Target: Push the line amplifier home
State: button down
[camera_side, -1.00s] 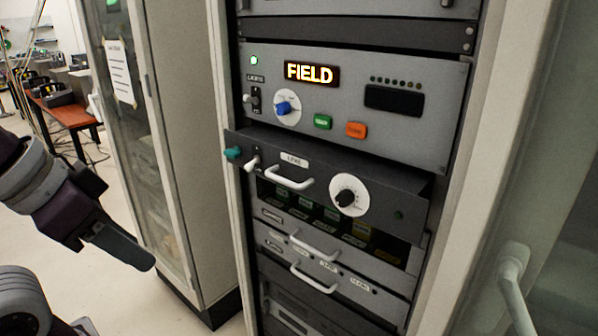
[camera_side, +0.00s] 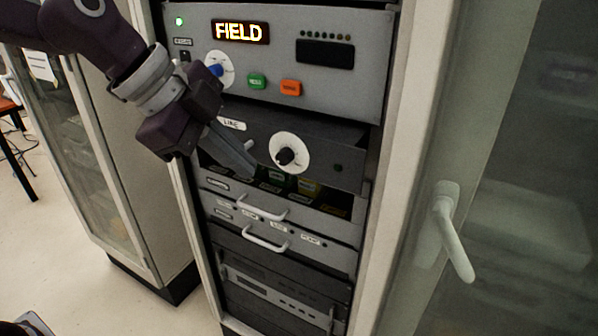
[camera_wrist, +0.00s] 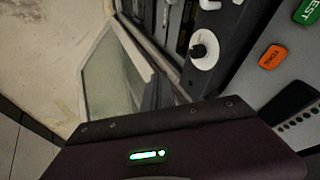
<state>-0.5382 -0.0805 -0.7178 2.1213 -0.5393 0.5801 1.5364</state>
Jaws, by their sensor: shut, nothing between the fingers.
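The line amplifier (camera_side: 340,152) is the dark unit labelled LINE, with a white dial and black knob, in the rack in the side view. Its front stands out from the rack, with an open gap below it. My gripper (camera_side: 250,172) is shut and empty in front of its left half, hiding most of its handle and the switch there. I cannot tell whether the fingertips touch it. In the wrist view the amplifier's dark front (camera_wrist: 226,38) shows at upper right, beyond my gripper (camera_wrist: 155,92).
Above is a grey panel (camera_side: 350,85) with a lit FIELD sign, a blue knob and green and orange buttons. Below are grey units with white handles (camera_side: 265,238). A glass door with a white handle (camera_side: 452,230) stands at right, a glass cabinet (camera_side: 95,160) at left.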

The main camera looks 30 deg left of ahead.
aim_at(304, 177)
jog(key=shift+m+h, duration=0.3)
jog(key=shift+m, duration=0.4)
jog(key=shift+w+d+f, duration=0.75)
jog(key=shift+w+f, duration=0.5)
jog(key=shift+w, duration=0.45)
jog(key=shift+w+d+f, duration=0.8)
jog(key=shift+w+f, duration=0.4)
jog(key=shift+w, duration=0.5)
jog(key=shift+w+d+f, duration=0.75)
jog(key=shift+w+f, duration=0.5)
jog(key=shift+w, duration=0.45)
jog(key=w, duration=0.6)
jog(key=shift+w, duration=0.65)
jog(key=shift+a, duration=0.1)
jog(key=shift+s, duration=0.1)
